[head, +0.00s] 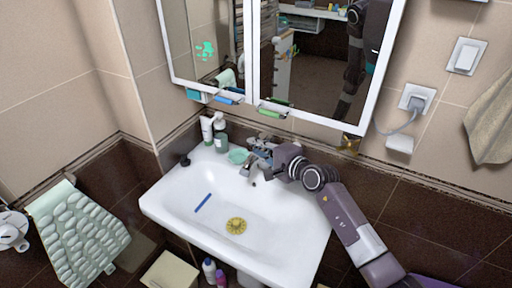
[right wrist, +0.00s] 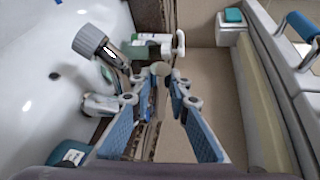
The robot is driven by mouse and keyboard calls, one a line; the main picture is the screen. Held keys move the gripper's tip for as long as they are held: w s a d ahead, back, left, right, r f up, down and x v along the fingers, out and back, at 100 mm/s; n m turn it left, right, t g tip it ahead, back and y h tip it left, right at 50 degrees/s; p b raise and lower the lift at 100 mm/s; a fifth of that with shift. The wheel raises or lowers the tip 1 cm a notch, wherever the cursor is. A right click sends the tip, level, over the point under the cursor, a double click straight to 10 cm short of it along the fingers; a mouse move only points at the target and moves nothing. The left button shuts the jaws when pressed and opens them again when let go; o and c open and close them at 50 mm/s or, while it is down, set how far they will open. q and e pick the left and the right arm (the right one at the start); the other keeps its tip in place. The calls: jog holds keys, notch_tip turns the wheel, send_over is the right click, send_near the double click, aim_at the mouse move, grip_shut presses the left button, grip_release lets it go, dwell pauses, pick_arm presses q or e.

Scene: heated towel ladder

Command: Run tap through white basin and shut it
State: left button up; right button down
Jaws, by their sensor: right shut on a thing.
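I see no clear water stream. My left gripper is out of view.
A white tube (head: 207,130), a green pump bottle (head: 220,132) and a green dish (head: 238,157) stand left of the tap. A mirror cabinet (head: 250,60) hangs close above. A plugged cable (head: 405,125) is at the right. Bottles (head: 209,268) stand below the basin.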

jog(key=shift+w+d+r+m+g+p, duration=0.15)
jog(key=shift+r+m+p, duration=0.1)
jog(key=shift+r+p, duration=0.25)
jog(key=shift+w+d+r+m+g+p, duration=0.15)
jog(key=shift+r+m+p, duration=0.1)
jog(key=shift+r+p, duration=0.2)
jog(key=shift+w+r+m+g, duration=0.1)
jog(key=shift+r+m+g, duration=0.2)
jog(key=shift+w+d+r+m+g+y, duration=0.15)
jog(key=shift+w+r+m+g+y, duration=0.15)
jog(key=shift+r+m+g, duration=0.3)
jog(key=shift+s+f, duration=0.1)
jog(key=shift+f, duration=0.05)
jog(key=c, duration=2.1)
grip_release()
